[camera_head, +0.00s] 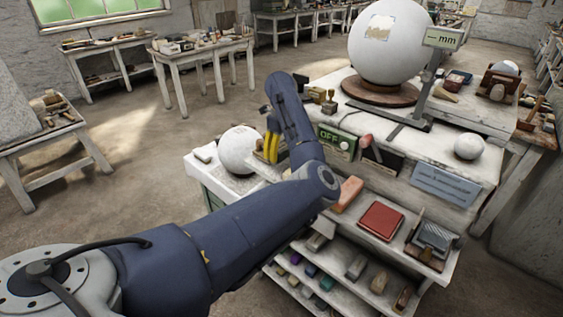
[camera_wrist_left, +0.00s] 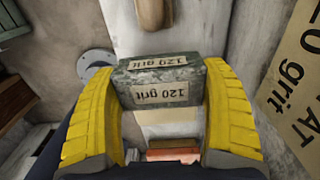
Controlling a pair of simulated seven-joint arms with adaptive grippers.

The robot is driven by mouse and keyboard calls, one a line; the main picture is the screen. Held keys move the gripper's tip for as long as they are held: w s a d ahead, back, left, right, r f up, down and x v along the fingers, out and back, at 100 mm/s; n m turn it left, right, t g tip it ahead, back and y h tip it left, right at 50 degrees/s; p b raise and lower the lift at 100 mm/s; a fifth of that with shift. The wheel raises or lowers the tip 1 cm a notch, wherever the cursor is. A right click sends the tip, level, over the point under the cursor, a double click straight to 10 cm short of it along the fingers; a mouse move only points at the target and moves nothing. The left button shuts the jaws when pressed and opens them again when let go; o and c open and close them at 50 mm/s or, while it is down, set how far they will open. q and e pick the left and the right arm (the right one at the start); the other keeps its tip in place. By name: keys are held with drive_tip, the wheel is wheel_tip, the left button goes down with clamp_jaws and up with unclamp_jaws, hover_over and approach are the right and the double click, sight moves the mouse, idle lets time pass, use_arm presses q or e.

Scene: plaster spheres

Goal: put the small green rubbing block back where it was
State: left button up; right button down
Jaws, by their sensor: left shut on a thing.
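My left gripper (camera_wrist_left: 160,95), with yellow ribbed fingers, is shut on a small grey-green rubbing block (camera_wrist_left: 160,84). The block has pale "120 grit" labels on two faces, and a finger presses each end. In the head view my left gripper (camera_head: 271,142) is over the bench, beside a white plaster sphere (camera_head: 239,150); my arm and fingers hide the block there. Several small coloured blocks, including a teal one (camera_head: 327,283), lie on the lower shelf. I cannot tell from these views which spot the held block came from. My right gripper is not in view.
A green "OFF" box (camera_head: 337,140) stands close to my left wrist. A large sphere (camera_head: 389,45) and a gauge marked "mm" (camera_head: 443,40) stand at the back. A red pad (camera_head: 381,221) lies on the shelf below. A "120 grit" card (camera_wrist_left: 295,85) is at the wrist view's right.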

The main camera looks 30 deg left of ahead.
sight(281, 166)
use_arm(q)
drive_tip(key=shift+f, duration=2.3)
drive_tip(key=shift+f, duration=0.1)
drive_tip(key=o, duration=1.2)
wheel_tip(281, 166, up, 12)
drive_tip(key=shift+r, duration=0.1)
